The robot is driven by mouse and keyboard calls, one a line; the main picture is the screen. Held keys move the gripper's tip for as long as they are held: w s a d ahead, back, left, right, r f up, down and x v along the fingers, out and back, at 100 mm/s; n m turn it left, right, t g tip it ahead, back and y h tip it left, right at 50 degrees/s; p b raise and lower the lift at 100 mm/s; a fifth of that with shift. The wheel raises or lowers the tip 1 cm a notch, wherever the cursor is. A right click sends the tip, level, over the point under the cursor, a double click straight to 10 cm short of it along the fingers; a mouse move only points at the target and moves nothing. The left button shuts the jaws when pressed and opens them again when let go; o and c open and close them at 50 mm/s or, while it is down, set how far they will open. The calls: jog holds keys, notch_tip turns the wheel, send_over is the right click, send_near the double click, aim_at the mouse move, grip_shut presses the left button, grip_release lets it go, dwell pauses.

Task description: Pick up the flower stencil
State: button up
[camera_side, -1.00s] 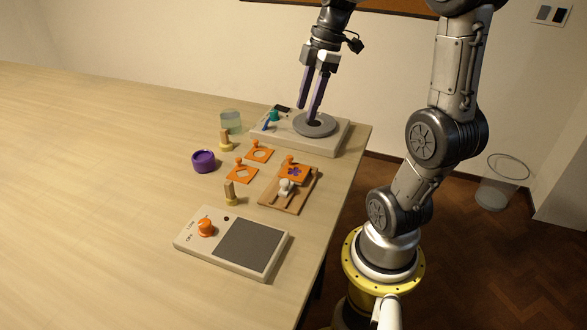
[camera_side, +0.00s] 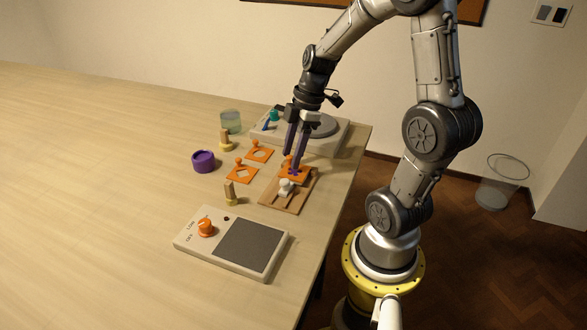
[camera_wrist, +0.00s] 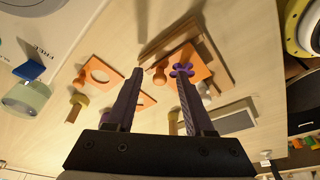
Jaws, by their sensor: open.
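The flower stencil (camera_side: 286,176) is an orange plate with a purple flower shape and an orange knob. It lies at the far end of a wooden board (camera_side: 275,201) in the side view. In the wrist view the stencil (camera_wrist: 195,60) is ahead of the fingers. My gripper (camera_side: 293,160) points down above the stencil, with its purple fingers apart and partly covering it. In the wrist view the stencil's knob (camera_wrist: 160,76) shows between the open fingertips (camera_wrist: 160,84). Whether the fingers touch the stencil cannot be told.
Two other orange stencils, one round-holed (camera_side: 249,157) and one angular-holed (camera_side: 233,178), lie left of the board. A white knobbed piece (camera_side: 285,188) sits close in front of the stencil. A turntable unit (camera_side: 285,137) stands behind; a grey-pad device (camera_side: 250,245) is nearer.

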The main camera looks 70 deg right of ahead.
jog(key=shift+f, duration=0.3)
grip_shut()
jog(key=shift+a, duration=0.1)
